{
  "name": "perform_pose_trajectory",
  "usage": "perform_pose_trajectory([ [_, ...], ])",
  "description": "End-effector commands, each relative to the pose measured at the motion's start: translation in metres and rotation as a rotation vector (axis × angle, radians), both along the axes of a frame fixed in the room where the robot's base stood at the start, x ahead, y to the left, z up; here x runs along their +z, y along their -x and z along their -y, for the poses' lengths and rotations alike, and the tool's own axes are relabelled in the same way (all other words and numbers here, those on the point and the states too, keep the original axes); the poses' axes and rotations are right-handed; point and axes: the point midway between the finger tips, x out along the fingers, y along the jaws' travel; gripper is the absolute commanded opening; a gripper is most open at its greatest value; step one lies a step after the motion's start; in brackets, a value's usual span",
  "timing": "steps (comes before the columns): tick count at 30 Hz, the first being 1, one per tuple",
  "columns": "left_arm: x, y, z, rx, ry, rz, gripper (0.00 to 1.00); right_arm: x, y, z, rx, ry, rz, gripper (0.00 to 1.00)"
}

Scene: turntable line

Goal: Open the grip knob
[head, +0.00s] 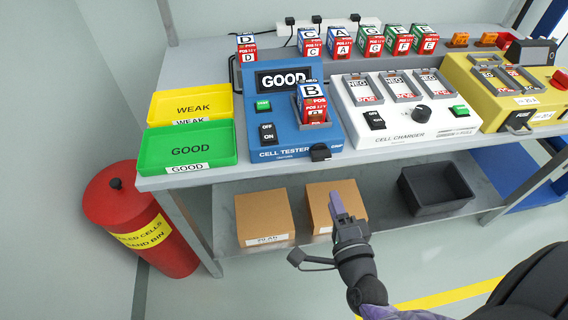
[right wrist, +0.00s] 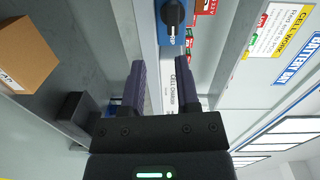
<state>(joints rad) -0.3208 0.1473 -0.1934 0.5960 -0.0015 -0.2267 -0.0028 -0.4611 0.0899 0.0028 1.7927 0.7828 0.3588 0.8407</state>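The blue cell tester (head: 290,140) stands on the bench, its screen (head: 283,80) reading GOOD. A cell marked B (head: 312,98) sits in its slot. A black knob (head: 320,152) is at its lower right front edge; I take it as the grip knob. In the right wrist view the black knob (right wrist: 173,14) shows on a blue face at the top, beyond the fingertips. My right gripper (head: 338,205) is below and in front of the bench edge, apart from the knob. In the right wrist view the gripper (right wrist: 162,85) is open with nothing between its fingers. My left gripper is not in view.
The white cell charger (head: 400,135) stands right of the tester, and a yellow device (head: 500,90) further right. Green (head: 150,150) and yellow (head: 160,105) trays are at left. Boxes (head: 265,215) and a dark bin (head: 435,188) sit on the lower shelf. A red bin (head: 115,205) stands left.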

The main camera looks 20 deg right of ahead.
Motion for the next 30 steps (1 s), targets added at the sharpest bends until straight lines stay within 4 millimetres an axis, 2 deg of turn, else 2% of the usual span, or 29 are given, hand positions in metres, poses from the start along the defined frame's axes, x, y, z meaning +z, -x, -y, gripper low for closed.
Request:
perform_pose_trajectory([
  [1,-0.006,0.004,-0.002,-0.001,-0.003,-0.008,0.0,0.004,-0.001,0.003,-0.018,-0.035,0.037,0.4],
  [4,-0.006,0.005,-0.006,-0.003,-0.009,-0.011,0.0,0.012,-0.011,0.008,-0.033,-0.061,0.068,0.4],
  [10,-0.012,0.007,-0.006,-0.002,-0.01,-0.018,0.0,0.012,-0.058,0.019,-0.031,-0.059,0.067,0.4],
  [15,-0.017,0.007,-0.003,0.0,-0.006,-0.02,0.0,0.012,-0.085,0.025,-0.03,-0.056,0.064,0.4],
  [21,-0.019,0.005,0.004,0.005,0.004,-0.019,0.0,0.012,-0.097,0.028,-0.028,-0.056,0.061,0.4],
  [27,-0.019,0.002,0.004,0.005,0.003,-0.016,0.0,0.013,-0.097,0.028,-0.028,-0.055,0.061,0.4],
  [28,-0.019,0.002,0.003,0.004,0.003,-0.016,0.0,0.013,-0.097,0.028,-0.028,-0.054,0.061,0.38],
  [30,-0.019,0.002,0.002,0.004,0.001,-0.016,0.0,0.013,-0.097,0.028,-0.028,-0.054,0.061,0.23],
])
